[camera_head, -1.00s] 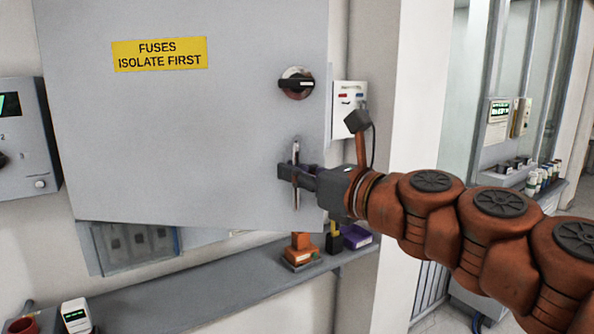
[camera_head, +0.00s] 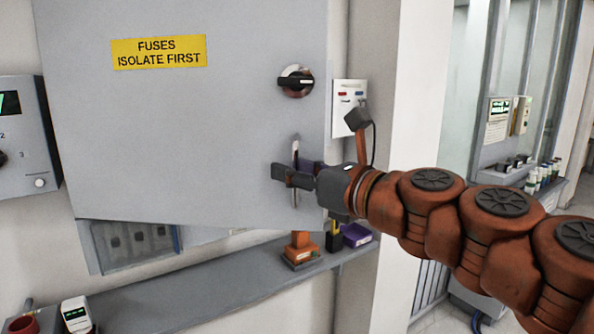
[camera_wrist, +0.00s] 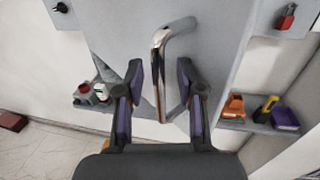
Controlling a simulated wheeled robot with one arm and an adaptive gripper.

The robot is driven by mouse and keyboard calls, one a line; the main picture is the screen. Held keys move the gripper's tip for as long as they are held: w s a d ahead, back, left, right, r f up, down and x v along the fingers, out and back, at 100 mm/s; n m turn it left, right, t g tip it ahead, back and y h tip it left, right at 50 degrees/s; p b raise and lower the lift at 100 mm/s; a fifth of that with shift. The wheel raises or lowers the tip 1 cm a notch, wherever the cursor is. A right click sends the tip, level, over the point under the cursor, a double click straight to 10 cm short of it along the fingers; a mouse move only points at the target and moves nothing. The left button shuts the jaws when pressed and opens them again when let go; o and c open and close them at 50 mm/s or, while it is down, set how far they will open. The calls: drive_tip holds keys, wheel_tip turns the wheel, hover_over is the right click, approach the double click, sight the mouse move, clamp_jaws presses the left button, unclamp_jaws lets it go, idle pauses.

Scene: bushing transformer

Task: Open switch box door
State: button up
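The switch box door (camera_head: 180,130) is a large grey panel with a yellow "FUSES ISOLATE FIRST" label. It hides most of what lies behind it, but a part with dark components (camera_head: 130,243) shows below its lower left edge. A shiny bent metal handle (camera_head: 296,153) hangs upright at the door's right side, below a black rotary knob (camera_head: 297,81). My gripper (camera_head: 283,176) is at the handle. In the wrist view, the handle (camera_wrist: 160,70) runs down between the spread fingers of my gripper (camera_wrist: 160,95), with gaps on both sides.
A grey shelf (camera_head: 200,295) runs below the door. It bears an orange item (camera_head: 301,252) and a purple bin (camera_head: 356,236). A small white panel (camera_head: 348,95) is on the wall to the right. A grey instrument (camera_head: 22,137) is at the left.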

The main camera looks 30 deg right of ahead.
drive_tip(key=shift+s+d, duration=0.1)
drive_tip(key=shift+s, duration=0.05)
drive_tip(key=v, duration=0.7)
idle(0.7)
drive_tip(key=shift+s, duration=0.1)
drive_tip(key=shift+c, duration=0.4)
